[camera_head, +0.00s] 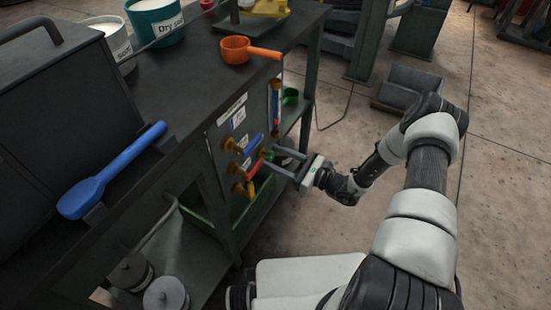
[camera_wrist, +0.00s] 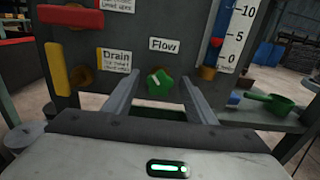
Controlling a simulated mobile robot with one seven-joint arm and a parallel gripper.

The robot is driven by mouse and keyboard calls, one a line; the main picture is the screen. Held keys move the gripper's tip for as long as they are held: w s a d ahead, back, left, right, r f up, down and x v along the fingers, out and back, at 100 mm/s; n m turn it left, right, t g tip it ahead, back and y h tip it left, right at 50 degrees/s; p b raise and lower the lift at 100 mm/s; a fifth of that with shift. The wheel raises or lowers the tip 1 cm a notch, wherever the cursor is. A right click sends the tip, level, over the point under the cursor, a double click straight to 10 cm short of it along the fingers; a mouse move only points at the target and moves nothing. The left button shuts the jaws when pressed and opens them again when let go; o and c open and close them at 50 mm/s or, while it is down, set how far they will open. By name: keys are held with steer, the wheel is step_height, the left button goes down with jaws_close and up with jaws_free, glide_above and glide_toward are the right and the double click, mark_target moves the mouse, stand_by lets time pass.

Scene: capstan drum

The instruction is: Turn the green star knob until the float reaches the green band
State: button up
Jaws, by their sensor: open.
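The green star knob (camera_wrist: 159,83) is on the dark panel under the "Flow" label (camera_wrist: 164,45). It has a pale mark on its face. My gripper (camera_wrist: 160,76) is open, with one finger on each side of the knob and visible gaps between. In the head view my gripper (camera_head: 268,158) reaches the panel from the right, by the knob (camera_head: 268,155). The gauge tube (camera_wrist: 219,22) is right of the knob beside a 0-5-10 scale (camera_wrist: 238,35). A small red piece, perhaps the float, shows near 5 (camera_wrist: 216,42). I cannot make out the green band.
Left of the knob are a red handle (camera_wrist: 84,18), a yellow handle (camera_wrist: 57,68) and the "Drain" label (camera_wrist: 117,60). A green scoop (camera_wrist: 270,102) lies on a shelf at right. An orange scoop (camera_head: 237,50) and blue scoop (camera_head: 110,170) are on the bench top.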

steer(key=shift+a, duration=0.1)
steer(key=c, duration=1)
steer(key=shift+c, duration=0.2)
steer(key=shift+n, duration=0.4)
steer(key=n, duration=0.3)
steer(key=shift+n, duration=0.4)
steer(key=n, duration=0.4)
steer(key=shift+s+a+n, duration=0.1)
steer(key=shift+s+n, duration=0.05)
steer(key=shift+n, duration=0.15)
steer(key=n+p, duration=0.1)
steer(key=n, duration=0.5)
steer(key=shift+f, duration=0.2)
steer(key=n+p, duration=0.1)
steer(key=n, duration=0.5)
steer(key=shift+f+n+p, duration=0.2)
steer(key=shift+n+p, duration=0.2)
